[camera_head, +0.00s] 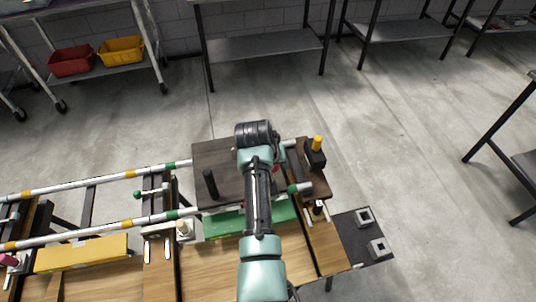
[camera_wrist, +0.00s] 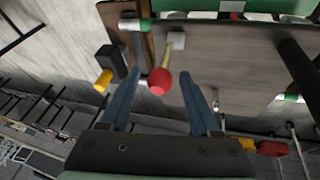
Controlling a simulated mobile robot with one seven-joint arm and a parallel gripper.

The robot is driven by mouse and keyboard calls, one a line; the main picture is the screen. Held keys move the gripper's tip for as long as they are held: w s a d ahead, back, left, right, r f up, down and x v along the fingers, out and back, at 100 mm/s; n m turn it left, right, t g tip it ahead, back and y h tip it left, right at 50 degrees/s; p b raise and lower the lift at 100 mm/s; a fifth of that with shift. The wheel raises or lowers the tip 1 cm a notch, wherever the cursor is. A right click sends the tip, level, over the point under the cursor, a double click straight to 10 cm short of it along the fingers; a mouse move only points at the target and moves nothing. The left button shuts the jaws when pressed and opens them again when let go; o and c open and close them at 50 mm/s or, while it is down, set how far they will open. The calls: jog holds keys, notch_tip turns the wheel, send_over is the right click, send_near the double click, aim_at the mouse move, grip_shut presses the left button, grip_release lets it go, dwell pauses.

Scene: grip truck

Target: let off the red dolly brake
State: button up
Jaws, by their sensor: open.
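My gripper (camera_wrist: 160,77) is open, with one blue finger on each side of the knob. I see gaps between the knob and both fingers; depth is hard to judge. In the head view a bit of the red knob (camera_head: 277,168) shows beside my arm, on the dark platform (camera_head: 213,156). My fingers are hidden there.
A black block with a yellow top (camera_head: 316,151) stands right of the knob, and a black post (camera_head: 210,184) stands left on the platform. White banded rails (camera_head: 100,183) run left. A green-knobbed lever (camera_head: 138,194) and a yellow block (camera_head: 82,253) lie farther left.

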jog(key=v, duration=0.9)
jog(key=shift+r, duration=0.35)
jog(key=shift+s, duration=0.1)
jog(key=w+r+t+y, duration=0.3)
jog(key=r+t, duration=0.9)
jog(key=r, duration=1.8)
jog(key=s+d+r+m+t, duration=0.1)
jog(key=s+r+t, duration=0.4)
jog(key=s+r, duration=0.4)
jog(key=s+d+r+t+h, duration=0.1)
jog(key=s+d+r+t, duration=0.1)
jog(key=s+r+t, duration=0.3)
jog(key=s+r, duration=0.4)
jog(key=r, duration=0.7)
jog(key=shift+s+m+t, duration=0.2)
jog(key=shift+m+t, duration=0.2)
